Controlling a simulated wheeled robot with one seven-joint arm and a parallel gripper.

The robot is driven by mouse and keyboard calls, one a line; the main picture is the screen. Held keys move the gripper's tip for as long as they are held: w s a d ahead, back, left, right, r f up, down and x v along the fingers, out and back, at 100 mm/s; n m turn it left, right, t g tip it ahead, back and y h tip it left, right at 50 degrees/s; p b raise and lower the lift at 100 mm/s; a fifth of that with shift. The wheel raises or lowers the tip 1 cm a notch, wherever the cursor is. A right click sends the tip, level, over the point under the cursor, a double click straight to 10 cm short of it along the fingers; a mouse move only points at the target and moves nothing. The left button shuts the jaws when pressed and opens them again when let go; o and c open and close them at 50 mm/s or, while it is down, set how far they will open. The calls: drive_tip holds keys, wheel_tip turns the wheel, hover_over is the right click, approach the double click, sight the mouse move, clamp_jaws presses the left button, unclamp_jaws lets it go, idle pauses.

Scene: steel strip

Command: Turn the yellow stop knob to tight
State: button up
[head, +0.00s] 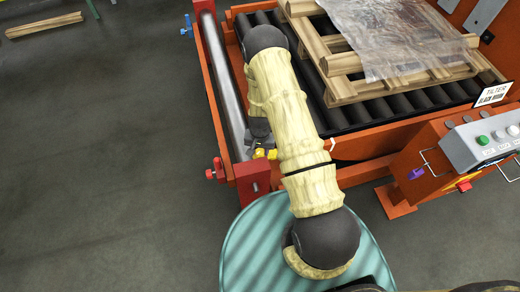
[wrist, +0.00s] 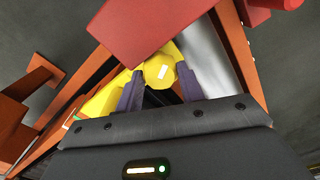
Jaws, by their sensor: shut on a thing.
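The yellow stop knob (wrist: 159,72) sits between the two purple-grey fingers of my gripper (wrist: 160,80) in the wrist view. The fingers are shut on it, one at each side. A small white mark shows on the knob's face. In the head view, small yellow parts (head: 259,153) show beside my arm, near the end of the steel roller; I cannot tell which of them is the knob. My gripper (head: 260,138) is mostly hidden there behind my arm.
A red block (wrist: 140,28) is close above the knob in the wrist view. A steel roller (head: 224,85) runs along the orange frame. A wooden pallet (head: 345,88) with plastic film lies on black rollers. A button panel (head: 485,140) stands at right.

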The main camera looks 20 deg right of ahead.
sight(260, 151)
drive_tip(key=o, duration=0.7)
drive_tip(key=shift+r, duration=0.1)
wheel_tip(260, 151, up, 17)
drive_tip(key=shift+r+p, duration=0.15)
drive_tip(key=shift+p, duration=0.55)
